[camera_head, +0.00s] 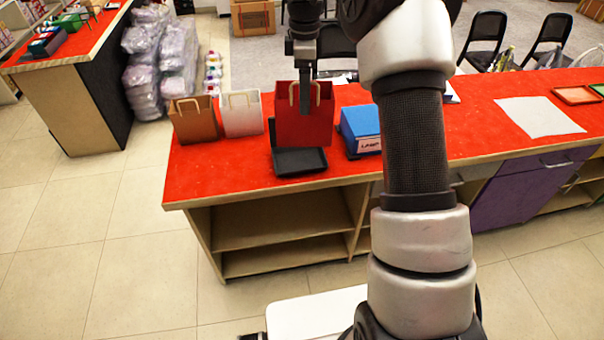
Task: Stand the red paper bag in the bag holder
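The red paper bag (318,128) is upright, with two tan handles, above and overlapping the black bag holder (300,162). The holder has a flat tray at the front of the red counter, and a dark upright part shows at the bag's left edge. My gripper (304,108) comes down from above at the bag's top, with a grey finger in front of the bag's face. It appears shut on the bag; the other finger is hidden. I cannot tell whether the bag's bottom touches the holder.
A brown bag (194,122) and a white bag (241,116) stand to the left on the red counter (230,172). A blue box (360,126) labelled LAMP stands close on the right, partly behind my arm. A white sheet (540,117) lies farther right.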

